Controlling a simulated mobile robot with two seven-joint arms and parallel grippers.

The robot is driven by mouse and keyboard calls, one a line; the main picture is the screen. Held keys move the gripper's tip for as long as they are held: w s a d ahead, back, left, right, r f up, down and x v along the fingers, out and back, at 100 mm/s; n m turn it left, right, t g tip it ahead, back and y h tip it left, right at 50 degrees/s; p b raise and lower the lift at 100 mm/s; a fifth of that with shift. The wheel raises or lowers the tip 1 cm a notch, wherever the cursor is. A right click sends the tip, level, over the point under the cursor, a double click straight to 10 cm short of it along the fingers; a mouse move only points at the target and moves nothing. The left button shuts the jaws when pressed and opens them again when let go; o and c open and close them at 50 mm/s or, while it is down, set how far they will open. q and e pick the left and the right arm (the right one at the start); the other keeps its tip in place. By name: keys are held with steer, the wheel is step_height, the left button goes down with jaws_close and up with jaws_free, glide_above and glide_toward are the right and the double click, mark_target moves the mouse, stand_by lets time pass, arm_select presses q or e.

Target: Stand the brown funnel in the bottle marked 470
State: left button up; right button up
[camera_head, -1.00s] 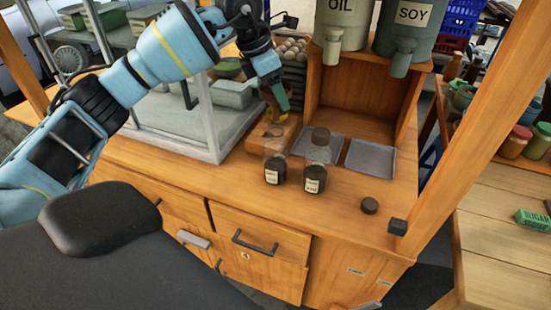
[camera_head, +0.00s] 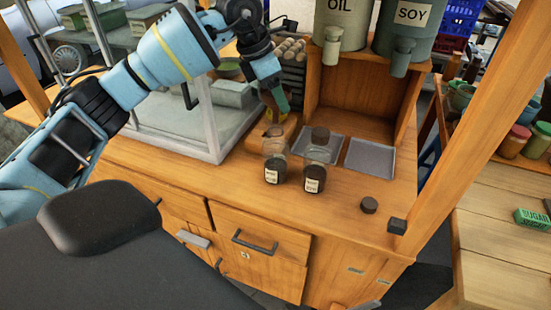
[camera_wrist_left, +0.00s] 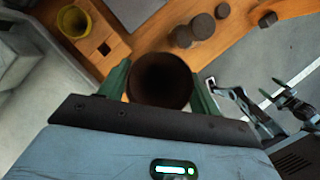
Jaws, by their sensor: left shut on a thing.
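My left gripper (camera_head: 277,99) is shut on the brown funnel (camera_head: 268,104). It holds it above the counter, behind the two bottles. In the left wrist view the funnel (camera_wrist_left: 160,80) shows as a round dark mouth between the green fingers of the gripper (camera_wrist_left: 160,84). Two clear bottles with dark contents stand side by side on the counter: a left bottle (camera_head: 275,170) and a right bottle (camera_head: 316,172) with a dark cap. Both carry pale labels too small to read, so I cannot tell which is marked 470. My right gripper is not seen.
A yellow funnel (camera_wrist_left: 74,21) sits in a wooden block (camera_wrist_left: 97,37). A loose dark cap (camera_head: 370,205) and a small black block (camera_head: 397,226) lie to the right. Grey trays (camera_head: 371,158) lie behind the bottles. OIL (camera_head: 341,30) and SOY (camera_head: 408,30) dispensers stand above.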

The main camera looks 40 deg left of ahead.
arm_select(q)
steer(key=shift+f, duration=0.8)
steer(key=shift+f, duration=0.15)
steer(key=shift+f, duration=0.25)
steer(key=shift+f, duration=0.3)
stand_by(0.5)
